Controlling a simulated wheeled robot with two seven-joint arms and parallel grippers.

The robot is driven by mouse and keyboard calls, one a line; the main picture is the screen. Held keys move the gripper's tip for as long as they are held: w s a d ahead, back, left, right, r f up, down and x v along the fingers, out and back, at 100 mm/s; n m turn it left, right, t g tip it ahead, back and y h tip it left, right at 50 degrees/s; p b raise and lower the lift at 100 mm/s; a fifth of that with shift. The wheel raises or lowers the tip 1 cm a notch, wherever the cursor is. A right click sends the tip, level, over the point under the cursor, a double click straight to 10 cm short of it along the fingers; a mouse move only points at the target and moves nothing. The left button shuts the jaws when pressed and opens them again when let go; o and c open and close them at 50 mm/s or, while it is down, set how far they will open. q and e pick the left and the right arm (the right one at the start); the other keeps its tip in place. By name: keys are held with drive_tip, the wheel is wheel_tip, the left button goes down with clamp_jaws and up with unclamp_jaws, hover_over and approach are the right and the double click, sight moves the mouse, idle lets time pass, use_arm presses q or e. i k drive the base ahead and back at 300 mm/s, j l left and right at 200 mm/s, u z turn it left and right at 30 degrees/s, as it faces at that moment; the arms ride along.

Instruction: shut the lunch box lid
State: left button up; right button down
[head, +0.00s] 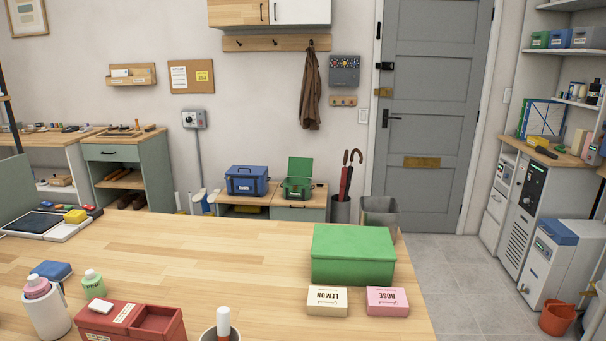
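A small green box with its lid raised (299,182) stands on the low wooden-topped cabinet at the back of the room, beyond the table. It looks like the lunch box. Its lid stands upright at the rear, and the inside is too small to make out. A blue lidded box (247,181) stands just left of it and appears closed. Neither of my grippers is in view.
A large table (200,250) lies between me and the cabinet (300,205). On it are a green box (353,254), lemon and rose soap boxes and a red tray (130,322). Umbrellas (347,178) and a grey bin (380,214) stand right of the cabinet. Floor is clear by the door.

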sight(302, 167)
drive_tip(key=z, duration=1.5)
drive_tip(key=i+l, duration=0.1)
drive_tip(key=l, duration=0.25)
drive_tip(key=i+l+z, duration=0.1)
drive_tip(key=l, duration=0.25)
drive_tip(key=i+l, duration=0.1)
drive_tip(key=l, duration=0.2)
drive_tip(key=i+l+z, duration=0.1)
drive_tip(key=i+l, duration=0.75)
drive_tip(key=i+l+u, duration=0.1)
drive_tip(key=i+u, duration=0.25)
drive_tip(key=i+l+u, duration=0.2)
drive_tip(key=i+u, duration=0.2)
drive_tip(key=i, duration=0.15)
drive_tip(key=i+j+u, duration=0.1)
drive_tip(key=i+u, duration=0.2)
drive_tip(key=i, duration=0.4)
drive_tip(key=i+l+u, duration=0.1)
drive_tip(key=i+u, duration=0.25)
drive_tip(key=i, duration=0.35)
drive_tip(key=i+l+u, duration=0.1)
drive_tip(key=i, duration=1.35)
drive_tip(key=i+u, duration=0.15)
drive_tip(key=i, duration=0.55)
drive_tip(key=i+l+u, duration=0.2)
drive_tip(key=i, duration=0.5)
